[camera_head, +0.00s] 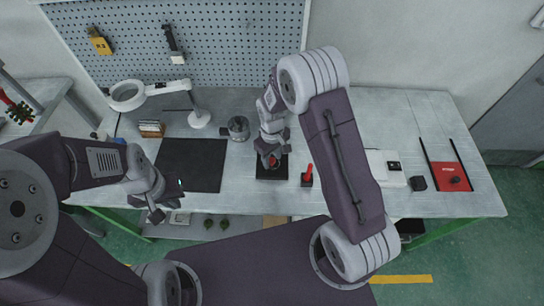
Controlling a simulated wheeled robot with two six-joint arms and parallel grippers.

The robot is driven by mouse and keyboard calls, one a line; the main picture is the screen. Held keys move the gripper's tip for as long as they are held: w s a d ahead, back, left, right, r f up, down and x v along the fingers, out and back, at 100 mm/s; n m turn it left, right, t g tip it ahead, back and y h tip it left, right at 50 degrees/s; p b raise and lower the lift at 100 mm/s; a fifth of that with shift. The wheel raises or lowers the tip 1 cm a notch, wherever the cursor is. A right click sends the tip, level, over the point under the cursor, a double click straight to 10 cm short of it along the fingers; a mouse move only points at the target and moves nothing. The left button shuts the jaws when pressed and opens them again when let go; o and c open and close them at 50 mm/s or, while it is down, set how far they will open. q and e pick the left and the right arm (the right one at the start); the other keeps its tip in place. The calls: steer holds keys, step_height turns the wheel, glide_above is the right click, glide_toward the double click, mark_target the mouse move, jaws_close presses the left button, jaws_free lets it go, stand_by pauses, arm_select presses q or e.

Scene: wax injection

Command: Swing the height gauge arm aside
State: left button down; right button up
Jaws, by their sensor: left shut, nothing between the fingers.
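My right gripper (268,157) hangs over a dark square base (272,176) near the front middle of the bench. A bit of red shows just under its fingers. The gripper covers most of what stands on this base, so I cannot make out the height gauge arm or whether my fingers touch it. Whether the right fingers are open or shut is hidden too. My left gripper (167,205) is shut and empty, near the front edge of the bench at the left, below the dark mat.
A small stand with a red handle (308,174) is close right of the base. A red tray (449,176) lies far right. My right forearm spans the middle.

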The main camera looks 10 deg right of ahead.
jaws_close()
stand_by(1.2)
